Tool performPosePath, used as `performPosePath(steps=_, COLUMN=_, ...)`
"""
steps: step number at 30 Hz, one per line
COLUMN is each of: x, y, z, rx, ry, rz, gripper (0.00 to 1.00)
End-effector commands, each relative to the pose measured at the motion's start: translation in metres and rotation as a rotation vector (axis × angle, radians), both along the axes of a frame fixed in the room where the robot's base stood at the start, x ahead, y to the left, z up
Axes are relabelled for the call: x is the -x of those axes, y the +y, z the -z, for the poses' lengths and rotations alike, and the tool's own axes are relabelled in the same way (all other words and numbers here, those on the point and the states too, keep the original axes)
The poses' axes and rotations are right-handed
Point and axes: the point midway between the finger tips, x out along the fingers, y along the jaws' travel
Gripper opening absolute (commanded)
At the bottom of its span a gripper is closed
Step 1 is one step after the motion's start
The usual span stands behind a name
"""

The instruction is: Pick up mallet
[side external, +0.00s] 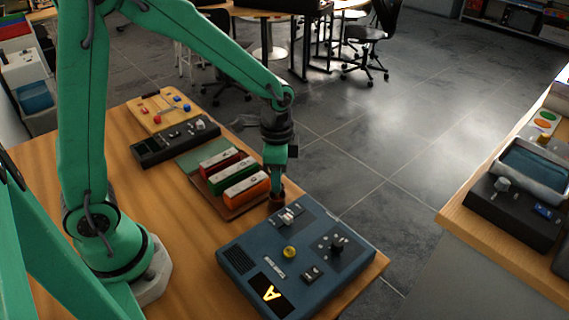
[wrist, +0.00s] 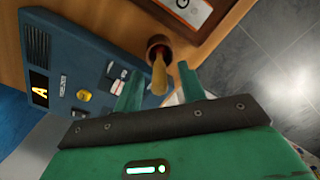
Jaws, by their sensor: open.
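The mallet (wrist: 158,76) shows in the wrist view as a tan wooden stick standing in a small brown round cup (wrist: 153,42), with a bit of red inside the cup. My gripper (wrist: 158,80) is open, with one green finger on each side of the stick; I cannot tell whether either touches it. In the side view my gripper (side external: 276,183) points down just above the brown cup (side external: 277,201), and the mallet cannot be made out there.
A blue control box (side external: 300,255) with knobs and a lit "A" stands close in front of the cup. Red, green and orange bars (side external: 245,188) on a brown base lie to its left. A black device (side external: 175,142) and a wooden board (side external: 158,110) are farther back. The table's right edge is near.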

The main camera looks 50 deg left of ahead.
Motion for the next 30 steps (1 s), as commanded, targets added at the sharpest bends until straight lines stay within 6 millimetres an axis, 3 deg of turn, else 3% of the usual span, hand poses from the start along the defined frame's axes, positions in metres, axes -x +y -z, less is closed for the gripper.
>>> performPosePath(steps=5, x=0.0004, y=0.0001, z=0.0092, rx=-0.001, ry=0.001, rz=0.000, gripper=0.40)
performPosePath(steps=19, x=0.0001, y=0.0000, z=0.0090, rx=0.000, ry=0.000, rz=0.000, gripper=0.40)
performPosePath(steps=25, x=0.0001, y=0.0000, z=0.0089, rx=0.000, ry=0.000, rz=0.000, gripper=0.01)
performPosePath(steps=30, x=0.0001, y=-0.0001, z=0.0088, rx=0.001, ry=-0.001, rz=0.000, gripper=0.00)
